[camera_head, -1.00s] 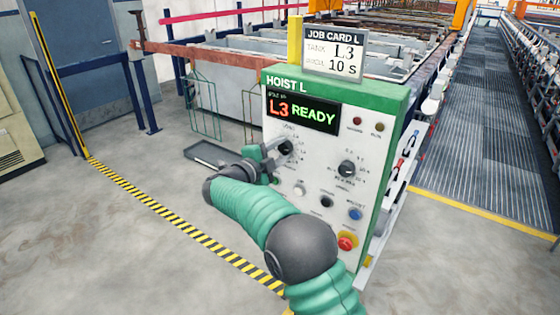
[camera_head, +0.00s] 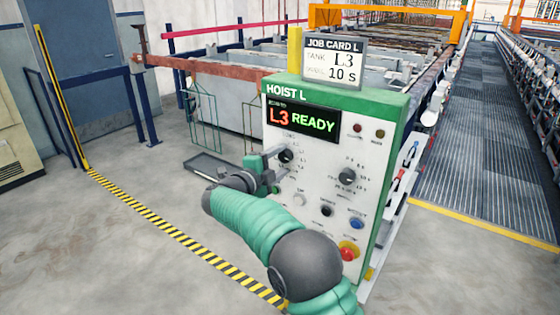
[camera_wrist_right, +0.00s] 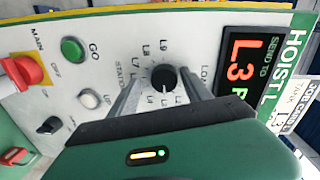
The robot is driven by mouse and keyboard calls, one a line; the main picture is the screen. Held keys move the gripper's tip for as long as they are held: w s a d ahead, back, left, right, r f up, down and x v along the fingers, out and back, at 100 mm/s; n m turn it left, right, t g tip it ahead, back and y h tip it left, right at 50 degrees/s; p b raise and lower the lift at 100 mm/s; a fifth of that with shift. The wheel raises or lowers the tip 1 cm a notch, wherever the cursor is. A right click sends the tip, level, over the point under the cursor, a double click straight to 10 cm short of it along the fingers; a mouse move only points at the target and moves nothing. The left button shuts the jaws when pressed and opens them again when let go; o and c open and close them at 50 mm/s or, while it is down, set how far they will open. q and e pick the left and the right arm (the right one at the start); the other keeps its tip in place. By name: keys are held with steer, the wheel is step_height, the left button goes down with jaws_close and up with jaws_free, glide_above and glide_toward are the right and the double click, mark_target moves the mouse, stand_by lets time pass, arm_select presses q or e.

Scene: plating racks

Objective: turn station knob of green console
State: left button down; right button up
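The green-and-white console (camera_head: 325,215) is headed HOIST L and its display (camera_head: 302,118) reads L3 READY. The station knob (camera_head: 286,156) is a round black dial at the upper left of its face; it also shows in the right wrist view (camera_wrist_right: 163,79), ringed by L-numbers. My right gripper (camera_head: 272,158) is at this knob. In the right wrist view, its two grey fingers (camera_wrist_right: 162,92) are spread, one on each side of the knob, with visible gaps. Whether either finger touches it I cannot tell. My left gripper is not in view.
A second black knob (camera_head: 347,176) is to the right on the panel. Below are buttons and a red-yellow main switch (camera_head: 348,250). A job card (camera_head: 333,60) on top reads tank L3, 10 s.

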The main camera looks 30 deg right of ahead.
steer(key=shift+r, duration=0.2)
steer(key=f+b+v, duration=0.1)
steer(key=v, duration=1.6)
steer(key=shift+w+r+b, duration=0.2)
steer(key=shift+r+b, duration=0.15)
steer(key=shift+b, duration=0.05)
